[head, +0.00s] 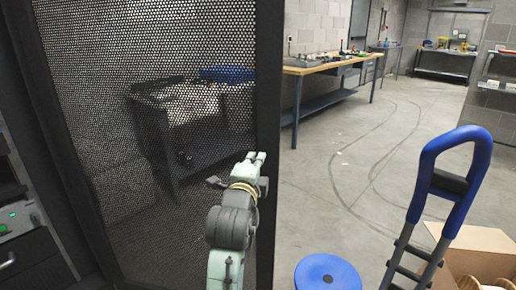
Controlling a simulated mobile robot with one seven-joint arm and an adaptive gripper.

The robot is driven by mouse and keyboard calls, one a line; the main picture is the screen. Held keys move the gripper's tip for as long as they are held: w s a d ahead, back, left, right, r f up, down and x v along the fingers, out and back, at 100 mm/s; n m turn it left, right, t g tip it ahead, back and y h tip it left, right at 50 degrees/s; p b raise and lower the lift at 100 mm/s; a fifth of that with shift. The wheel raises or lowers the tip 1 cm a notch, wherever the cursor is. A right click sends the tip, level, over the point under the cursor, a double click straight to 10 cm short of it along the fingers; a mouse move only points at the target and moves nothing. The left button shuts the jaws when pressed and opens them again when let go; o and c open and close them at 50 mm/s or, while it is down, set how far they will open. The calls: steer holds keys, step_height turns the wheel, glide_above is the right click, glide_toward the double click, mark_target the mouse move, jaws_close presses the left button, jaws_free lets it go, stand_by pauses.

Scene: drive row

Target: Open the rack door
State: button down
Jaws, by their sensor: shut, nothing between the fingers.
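The rack door (150,50) is a dark perforated mesh panel in a black frame, filling the left half of the head view. It stands swung away from the rack (30,255), whose equipment shows at the far left edge. The door's right frame bar (268,60) is upright near the picture's middle. My gripper (257,158) is shut and empty, in the picture over the lower part of this bar. Whether it touches the door cannot be told. My arm hides part of the mesh and bar.
A blue round stool (328,274), a blue-handled hand truck (446,190) and a cardboard box (480,252) stand at the lower right. A workbench (330,66) runs along the back wall. Open grey floor (345,170) lies between them. Another bench shows through the mesh.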

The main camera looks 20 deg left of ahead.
mark_target(261, 149)
steer(key=shift+w+a+p, duration=0.15)
steer(key=shift+w+p, duration=0.05)
steer(key=shift+w, duration=0.7)
steer(key=shift+w+a+p, duration=0.15)
steer(key=shift+w+p, duration=0.05)
steer(key=shift+w, duration=0.65)
steer(key=shift+w, duration=0.1)
